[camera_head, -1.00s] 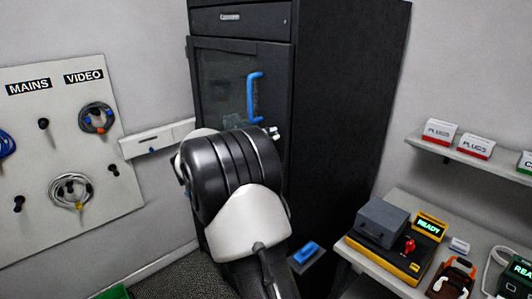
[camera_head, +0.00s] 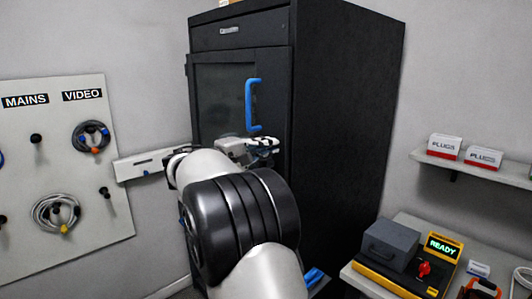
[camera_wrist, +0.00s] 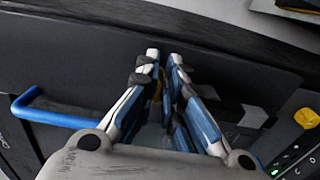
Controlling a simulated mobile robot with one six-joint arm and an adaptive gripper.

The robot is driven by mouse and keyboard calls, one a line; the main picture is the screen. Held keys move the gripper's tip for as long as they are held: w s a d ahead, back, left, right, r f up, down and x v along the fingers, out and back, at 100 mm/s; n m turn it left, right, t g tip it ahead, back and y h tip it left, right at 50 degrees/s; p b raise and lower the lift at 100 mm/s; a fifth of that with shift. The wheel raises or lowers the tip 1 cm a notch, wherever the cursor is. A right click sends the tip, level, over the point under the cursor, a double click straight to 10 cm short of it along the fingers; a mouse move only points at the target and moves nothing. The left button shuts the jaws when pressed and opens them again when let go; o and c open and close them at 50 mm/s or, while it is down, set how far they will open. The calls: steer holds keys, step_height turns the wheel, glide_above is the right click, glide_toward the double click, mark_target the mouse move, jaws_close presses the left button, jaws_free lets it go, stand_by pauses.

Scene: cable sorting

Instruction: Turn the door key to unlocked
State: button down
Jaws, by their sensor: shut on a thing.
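The dark cabinet (camera_head: 345,110) has a door (camera_head: 222,90) with a glass pane and a blue handle (camera_head: 250,105). My gripper (camera_head: 268,144) is at the door's right side, just below the handle. In the wrist view its blue and white fingers (camera_wrist: 166,62) are close together, pointing at the dark door front. A thin brass-coloured piece, seemingly the door key (camera_wrist: 158,88), shows between them; the gripper is shut on it. The fingers hide most of the key and the lock, so its angle cannot be told. The handle also shows left of the fingers in the wrist view (camera_wrist: 55,115).
A pegboard (camera_head: 70,150) with hanging cables is on the left wall. A bench at right holds a yellow and black tester (camera_head: 405,272) reading READY. A shelf (camera_head: 480,170) with PLUGS boxes is above it. The wrist view shows a yellow knob (camera_wrist: 307,117) and green lights at right.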

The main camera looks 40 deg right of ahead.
stand_by(0.4)
steer(key=c, duration=1.7)
jaws_free()
steer(key=a, duration=1.2)
steer(key=s+a+f+t+y, duration=0.1)
steer(key=s+a+f+y, duration=0.3)
steer(key=s, duration=0.4)
steer(key=s+a+f+y, duration=0.3)
steer(key=s+f+y, duration=0.15)
steer(key=s, duration=0.35)
steer(key=s+a+f+t+y, duration=0.1)
steer(key=s+a+f+y, duration=0.2)
steer(key=a, duration=0.3)
steer(key=s+a+f+t+y, duration=0.1)
steer(key=s+a+f+y, duration=0.2)
steer(key=s+a+f, duration=0.2)
steer(key=s+a+f+t+y, duration=0.1)
steer(key=s+a+f+y, duration=0.2)
steer(key=s+a, duration=0.3)
steer(key=shift+a+f+t+y, duration=0.3)
steer(key=shift+a+f, duration=0.15)
steer(key=shift+f, duration=0.2)
